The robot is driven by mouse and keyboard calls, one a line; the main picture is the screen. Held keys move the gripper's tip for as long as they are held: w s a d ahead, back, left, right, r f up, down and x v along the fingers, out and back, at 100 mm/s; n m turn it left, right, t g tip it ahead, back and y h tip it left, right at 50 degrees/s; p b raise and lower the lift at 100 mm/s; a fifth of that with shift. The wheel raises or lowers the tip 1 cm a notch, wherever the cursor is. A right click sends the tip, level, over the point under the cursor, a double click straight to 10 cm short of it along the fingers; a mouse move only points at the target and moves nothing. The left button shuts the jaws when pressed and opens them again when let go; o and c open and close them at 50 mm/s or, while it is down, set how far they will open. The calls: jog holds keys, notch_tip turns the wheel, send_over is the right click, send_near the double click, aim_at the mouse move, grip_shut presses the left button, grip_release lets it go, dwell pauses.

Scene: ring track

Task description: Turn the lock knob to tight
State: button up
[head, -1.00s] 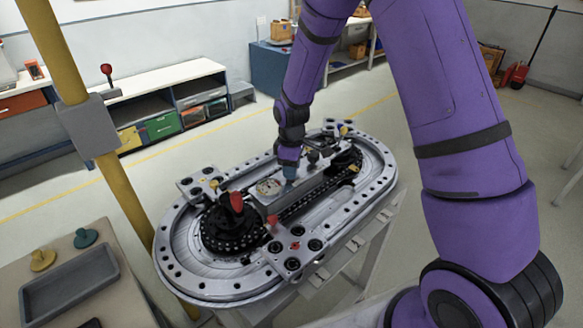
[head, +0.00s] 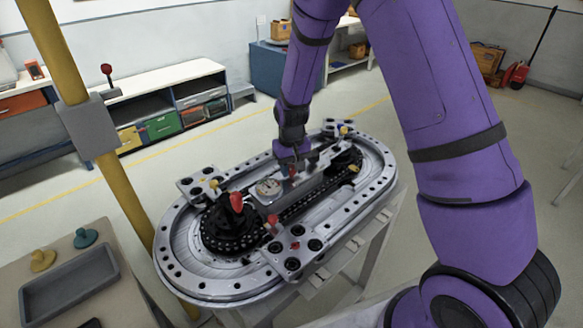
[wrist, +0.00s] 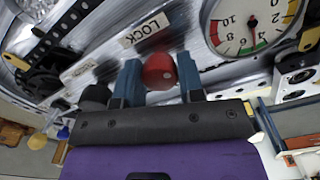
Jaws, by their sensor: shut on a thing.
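The red lock knob (wrist: 158,72) sits between the two blue fingers of my gripper (wrist: 160,80) in the wrist view, and the fingers are closed on its sides. A plate reading LOCK (wrist: 145,29) lies just above the knob in that view. In the head view, my gripper (head: 291,168) is at the middle of the ring track (head: 185,282), with a bit of red showing at its tip. Much of the knob is hidden there, and I cannot read its turn angle.
A round dial gauge (wrist: 250,28) lies to the right of the knob; it also shows in the head view (head: 268,187). A red-knobbed lever (head: 236,202) rises from the track's near left end. A yellow post (head: 70,60) stands left. A grey tray (head: 68,288) is at lower left.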

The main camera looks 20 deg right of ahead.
aim_at(292, 167)
jog(key=shift+m, duration=2.1)
jog(key=o, duration=0.9)
notch_tip(292, 167, up, 11)
jog(key=shift+f, duration=0.1)
